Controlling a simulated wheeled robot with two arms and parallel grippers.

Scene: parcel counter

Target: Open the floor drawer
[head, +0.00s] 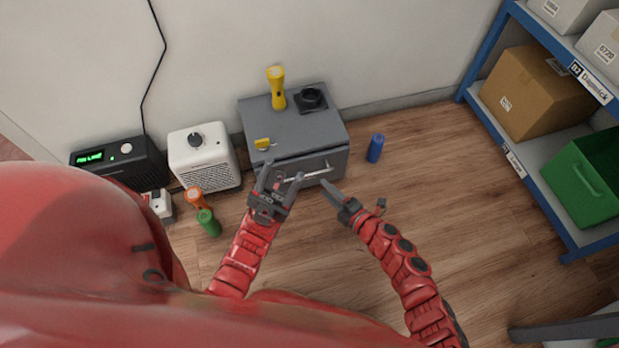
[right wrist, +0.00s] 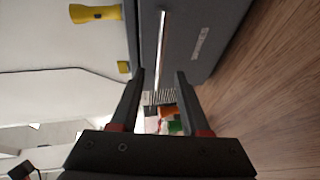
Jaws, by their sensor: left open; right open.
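The floor drawer is a grey cabinet (head: 300,128) against the wall, its front face (right wrist: 205,35) seen sideways in the right wrist view. Its bar handle (head: 308,174) is pale metal, and the drawer looks shut. My left gripper (head: 282,174) is open just in front of the drawer front, near the handle's left end, partly covering it. My right gripper (head: 350,194) is open and empty, right of and in front of the handle. In the right wrist view the handle (right wrist: 162,45) lies ahead, in line with the gap between the fingers (right wrist: 160,74); touching is not visible.
A white heater (head: 205,157), orange and green (head: 209,223) items stand left.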

